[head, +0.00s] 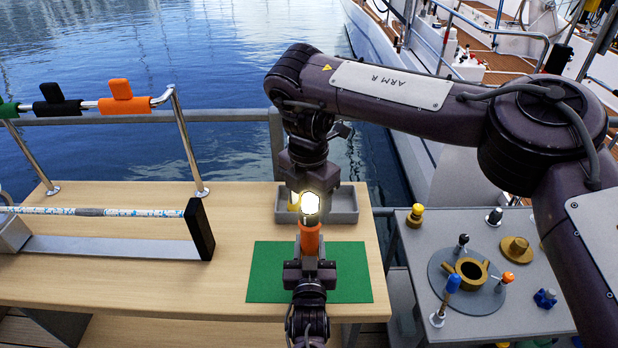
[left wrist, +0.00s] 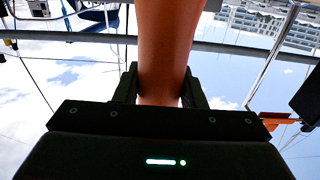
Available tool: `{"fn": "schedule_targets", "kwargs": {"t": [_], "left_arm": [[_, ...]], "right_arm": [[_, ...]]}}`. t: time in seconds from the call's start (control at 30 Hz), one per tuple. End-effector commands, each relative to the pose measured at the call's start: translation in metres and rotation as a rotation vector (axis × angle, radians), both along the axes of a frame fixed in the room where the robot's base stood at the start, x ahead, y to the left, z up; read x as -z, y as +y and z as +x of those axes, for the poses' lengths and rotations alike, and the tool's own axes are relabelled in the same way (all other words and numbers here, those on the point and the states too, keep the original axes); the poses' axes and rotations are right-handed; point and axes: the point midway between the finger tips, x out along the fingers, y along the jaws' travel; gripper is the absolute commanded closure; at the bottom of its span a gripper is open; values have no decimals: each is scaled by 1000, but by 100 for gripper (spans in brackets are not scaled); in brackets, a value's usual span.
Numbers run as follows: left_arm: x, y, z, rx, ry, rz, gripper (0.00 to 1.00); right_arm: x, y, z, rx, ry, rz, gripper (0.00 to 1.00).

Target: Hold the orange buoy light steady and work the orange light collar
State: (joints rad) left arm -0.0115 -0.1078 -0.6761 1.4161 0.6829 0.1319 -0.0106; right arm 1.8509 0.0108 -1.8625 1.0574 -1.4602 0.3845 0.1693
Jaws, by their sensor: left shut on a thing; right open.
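The orange buoy light (head: 310,240) stands upright above the green mat, with its clear head (head: 310,203) glowing bright white. My left gripper (head: 309,268) is shut on its orange body from below. In the left wrist view the orange body (left wrist: 165,45) rises between the two dark fingers (left wrist: 158,88). My right gripper (head: 308,182) comes down from above and is open at the glowing head. The glare hides whether its fingers touch the light. I cannot make out the orange light collar apart from the orange body.
A green mat (head: 265,272) lies on the wooden table (head: 150,285). A grey tray (head: 344,206) stands behind the light. A rail with coloured grips (head: 122,98) is at the left. A grey side table (head: 480,320) at the right holds several small parts and a brass ring (head: 470,270).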

Motion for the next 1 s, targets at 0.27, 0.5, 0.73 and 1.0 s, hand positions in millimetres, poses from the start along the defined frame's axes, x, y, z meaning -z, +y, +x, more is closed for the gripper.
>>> {"fn": "schedule_targets", "kwargs": {"t": [0.27, 0.5, 0.73, 1.0], "left_arm": [[2, 1, 0, -2, 3, 3, 91], [1, 1, 0, -2, 3, 3, 91], [1, 1, 0, -1, 2, 2, 91], [1, 1, 0, -1, 2, 2, 57]], "right_arm": [[-62, -1, 1, 1, -7, -3, 38], [-91, -1, 0, 2, -2, -2, 38], [-96, -1, 0, 2, 0, 0, 38], [-95, -1, 0, 2, 0, 0, 38]]}}
